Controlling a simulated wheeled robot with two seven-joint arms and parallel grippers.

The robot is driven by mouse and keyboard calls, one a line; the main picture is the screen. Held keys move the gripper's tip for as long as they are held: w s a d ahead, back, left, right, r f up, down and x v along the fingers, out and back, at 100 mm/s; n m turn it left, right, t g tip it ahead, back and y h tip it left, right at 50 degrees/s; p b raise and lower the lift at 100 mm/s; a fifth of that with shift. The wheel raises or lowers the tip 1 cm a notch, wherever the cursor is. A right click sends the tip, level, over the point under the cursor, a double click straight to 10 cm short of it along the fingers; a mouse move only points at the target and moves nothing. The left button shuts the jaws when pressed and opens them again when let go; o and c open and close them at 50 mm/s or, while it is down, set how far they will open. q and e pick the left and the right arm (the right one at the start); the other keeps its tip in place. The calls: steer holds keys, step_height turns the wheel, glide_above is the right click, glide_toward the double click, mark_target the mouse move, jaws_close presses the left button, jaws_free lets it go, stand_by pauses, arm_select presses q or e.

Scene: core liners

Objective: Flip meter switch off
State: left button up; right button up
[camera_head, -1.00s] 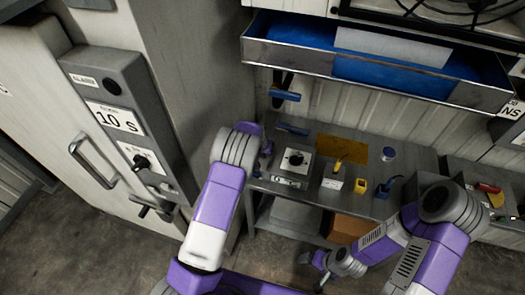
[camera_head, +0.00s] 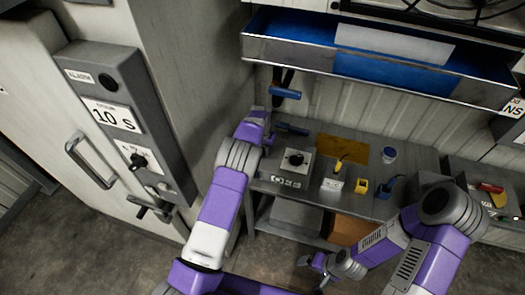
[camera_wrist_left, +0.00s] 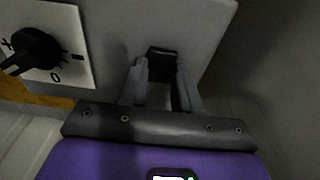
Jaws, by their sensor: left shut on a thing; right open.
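A grey box on the bench carries a white plate with a black rotary knob (camera_head: 295,160); the knob also shows at the left of the left wrist view (camera_wrist_left: 35,50). A small black switch-like part (camera_wrist_left: 162,62) sits on the same grey face, to the right of the knob there. My left gripper (camera_wrist_left: 160,85) is shut on this black part, one finger on each side. In the head view my purple left wrist hides the part, left of the knob. My right gripper (camera_head: 314,262) is open and empty, low in front of the bench.
A metal drawer with a blue inside (camera_head: 300,36) hangs above the bench. A yellow sheet (camera_head: 343,148), a yellow block (camera_head: 361,187) and a blue-rimmed cup (camera_head: 389,154) are on the bench. A tall cabinet (camera_head: 160,90) with a handle stands at the left.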

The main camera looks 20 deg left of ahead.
stand_by(0.3)
arm_select(q)
steer(key=o, duration=1.1)
steer(key=shift+c, duration=0.2)
steer(key=shift+r, duration=0.15)
step_height(320, 180, up, 7)
steer(key=shift+s+r, duration=0.15)
steer(key=shift+s, duration=0.2)
